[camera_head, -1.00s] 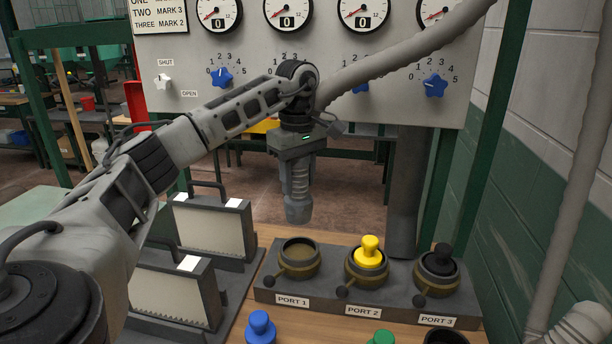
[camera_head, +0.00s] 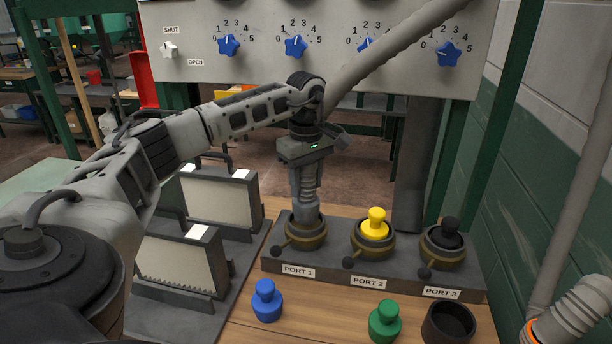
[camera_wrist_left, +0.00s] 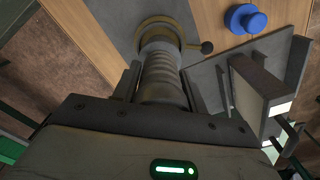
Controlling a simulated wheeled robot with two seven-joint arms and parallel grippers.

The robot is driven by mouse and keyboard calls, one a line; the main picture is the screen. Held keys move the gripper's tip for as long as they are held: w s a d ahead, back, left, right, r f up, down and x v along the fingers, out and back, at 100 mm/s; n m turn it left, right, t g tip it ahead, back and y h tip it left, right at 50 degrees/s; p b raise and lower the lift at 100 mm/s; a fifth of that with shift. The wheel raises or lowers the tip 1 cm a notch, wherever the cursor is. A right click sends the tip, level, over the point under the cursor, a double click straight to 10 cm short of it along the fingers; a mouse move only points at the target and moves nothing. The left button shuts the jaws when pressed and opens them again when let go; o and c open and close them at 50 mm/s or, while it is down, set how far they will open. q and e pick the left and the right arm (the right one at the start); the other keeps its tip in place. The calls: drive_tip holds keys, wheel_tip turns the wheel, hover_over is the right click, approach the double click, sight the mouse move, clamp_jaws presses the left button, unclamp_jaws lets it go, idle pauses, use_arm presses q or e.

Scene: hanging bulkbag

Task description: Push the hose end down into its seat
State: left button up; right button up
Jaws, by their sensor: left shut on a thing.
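My left gripper (camera_head: 308,160) is shut on the grey ribbed hose end (camera_head: 308,203), which points straight down. The lower tip of the hose end is at the PORT 1 seat (camera_head: 305,236), a brass ring with a small lever knob, and the tip is hidden inside or behind the ring's rim. In the left wrist view the hose end (camera_wrist_left: 161,72) runs from between the fingers to the brass ring (camera_wrist_left: 160,31). I cannot tell how deep it sits. The hose (camera_head: 400,55) rises from behind the gripper to the upper right. My right gripper is not in view.
PORT 2 holds a yellow plug (camera_head: 376,223) and PORT 3 a black plug (camera_head: 449,232). A blue plug (camera_head: 267,301), a green plug (camera_head: 384,322) and a dark cup (camera_head: 449,325) stand in front. Two framed panels (camera_head: 181,262) stand left. The dial panel (camera_head: 330,20) is behind.

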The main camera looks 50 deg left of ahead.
sight(306, 198)
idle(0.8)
use_arm(q)
drive_tip(key=shift+f, duration=0.35)
drive_tip(key=shift+f, duration=0.35)
drive_tip(key=shift+f+b, duration=0.85)
drive_tip(key=shift+f, duration=0.7)
idle(0.5)
drive_tip(key=o, duration=1.1)
